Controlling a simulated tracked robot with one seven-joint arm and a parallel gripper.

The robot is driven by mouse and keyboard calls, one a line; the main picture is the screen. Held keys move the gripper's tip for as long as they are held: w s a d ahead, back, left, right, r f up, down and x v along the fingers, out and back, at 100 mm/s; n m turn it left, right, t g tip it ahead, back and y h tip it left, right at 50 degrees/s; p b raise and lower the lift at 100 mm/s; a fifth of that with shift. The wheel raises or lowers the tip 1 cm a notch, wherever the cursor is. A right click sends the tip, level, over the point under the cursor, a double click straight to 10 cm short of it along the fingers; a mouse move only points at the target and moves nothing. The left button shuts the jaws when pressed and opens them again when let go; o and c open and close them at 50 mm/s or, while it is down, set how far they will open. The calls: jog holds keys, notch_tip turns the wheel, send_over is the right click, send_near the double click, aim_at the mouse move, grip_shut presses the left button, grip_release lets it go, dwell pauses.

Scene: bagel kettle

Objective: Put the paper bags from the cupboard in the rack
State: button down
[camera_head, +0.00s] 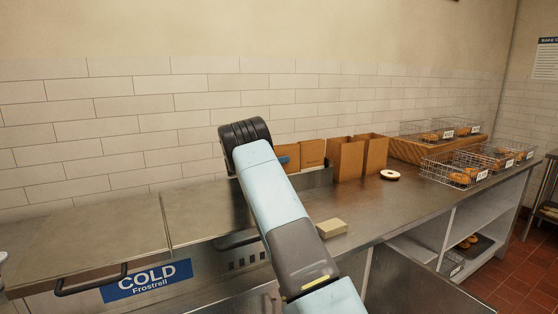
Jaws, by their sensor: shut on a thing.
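Two tan paper bags stand upright and open on the steel counter, a left one (347,158) and a right one (374,153). Left of them, two flat brown paper pieces (312,153), which look like folded bags, stand near the wall behind a low dark metal rack (318,178). My arm rises across the middle and bends over in front of the wall. A white-walled cupboard (458,217) with shelves opens under the counter at right.
A pale block (332,228) lies near the counter's front edge, close to my arm. Wire baskets of bagels (467,168) fill the right end. Steel lids with handles (90,228) cover the left.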

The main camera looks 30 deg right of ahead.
jog(key=shift+c, duration=2.1)
grip_release()
